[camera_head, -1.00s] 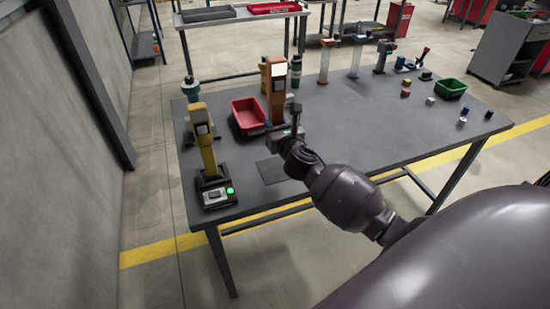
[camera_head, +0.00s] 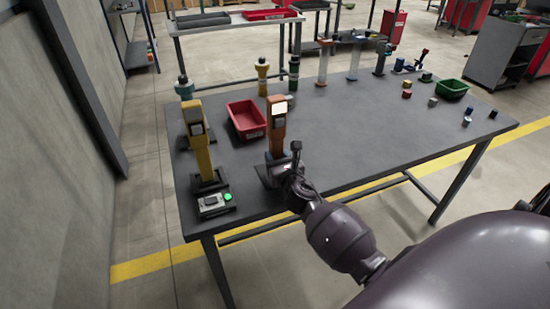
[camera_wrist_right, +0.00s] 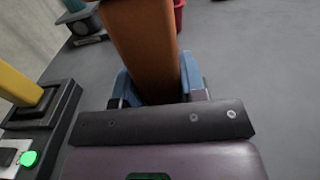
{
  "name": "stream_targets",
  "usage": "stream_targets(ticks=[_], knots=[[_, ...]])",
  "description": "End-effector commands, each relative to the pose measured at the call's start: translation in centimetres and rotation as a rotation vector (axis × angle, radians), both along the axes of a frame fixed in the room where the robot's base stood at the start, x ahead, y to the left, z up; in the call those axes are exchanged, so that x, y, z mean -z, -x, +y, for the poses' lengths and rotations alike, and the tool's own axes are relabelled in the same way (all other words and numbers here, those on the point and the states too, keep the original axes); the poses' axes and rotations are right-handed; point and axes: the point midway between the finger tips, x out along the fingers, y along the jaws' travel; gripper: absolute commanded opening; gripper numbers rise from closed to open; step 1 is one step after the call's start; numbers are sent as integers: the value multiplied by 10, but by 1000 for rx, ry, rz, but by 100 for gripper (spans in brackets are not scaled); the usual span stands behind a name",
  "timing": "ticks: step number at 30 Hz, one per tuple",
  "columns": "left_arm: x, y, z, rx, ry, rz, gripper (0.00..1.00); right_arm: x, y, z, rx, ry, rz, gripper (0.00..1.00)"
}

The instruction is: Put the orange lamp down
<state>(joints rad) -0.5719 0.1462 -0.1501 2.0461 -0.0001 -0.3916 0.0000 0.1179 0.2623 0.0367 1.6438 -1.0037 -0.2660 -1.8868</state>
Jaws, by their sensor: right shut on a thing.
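The orange lamp (camera_head: 278,130), an upright column with a pale lit panel near its top, stands near the front of the grey table (camera_head: 345,135). My right gripper (camera_head: 277,168) is shut on its lower part. In the right wrist view, the blue fingers of my right gripper (camera_wrist_right: 158,85) sit on both sides of the orange column (camera_wrist_right: 143,40). The gripper hides the lamp's foot. A dark square patch (camera_head: 262,174) shows at the lamp's foot. I cannot tell whether the lamp touches it. My left gripper is not in view.
A yellow lamp (camera_head: 198,140) stands to the left, behind a small box with a green button (camera_head: 214,205). A red bin (camera_head: 246,119) stands behind the orange lamp. A green bin (camera_head: 452,88) and several small blocks are at right. The front right tabletop is clear.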

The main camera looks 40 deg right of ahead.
Motion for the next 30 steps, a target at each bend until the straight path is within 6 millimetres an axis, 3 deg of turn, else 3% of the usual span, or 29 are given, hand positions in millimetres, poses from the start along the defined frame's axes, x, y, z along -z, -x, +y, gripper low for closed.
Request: stream_targets(ticks=[9,10,15,26,30], knots=[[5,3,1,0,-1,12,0,2,0,0,0,0,-2,7],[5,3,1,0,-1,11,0,2,0,0,0,0,-1,41],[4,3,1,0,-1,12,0,1,0,0,0,0,-2,64],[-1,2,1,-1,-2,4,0,-5,0,0,0,0,-4,64],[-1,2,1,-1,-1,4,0,-2,17,3,1,0,-1,64]])
